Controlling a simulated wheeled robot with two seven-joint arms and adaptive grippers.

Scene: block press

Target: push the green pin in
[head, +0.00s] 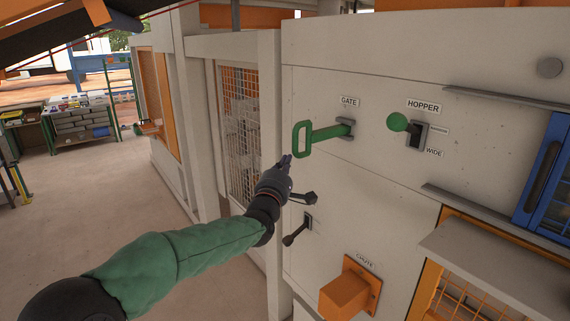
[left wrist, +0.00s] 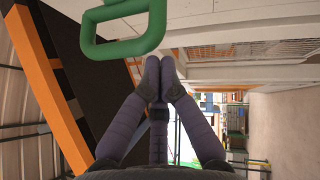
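The green pin (head: 322,135) sticks out of the machine's pale panel under the GATE label, with its loop handle at the left, outer end. The same green loop (left wrist: 128,46) shows in the left wrist view, above and a little left of my fingertips. My left gripper (head: 286,160) is just below the loop, apart from it as far as I can see. Its fingertips (left wrist: 159,66) are together with nothing between them. My right gripper is in neither view.
A green-knobbed HOPPER lever (head: 398,122) is right of the pin. Dark levers (head: 296,231) stick out of the panel below my gripper. An orange chute box (head: 346,295) juts out lower down. Open floor (head: 110,200) lies to the left.

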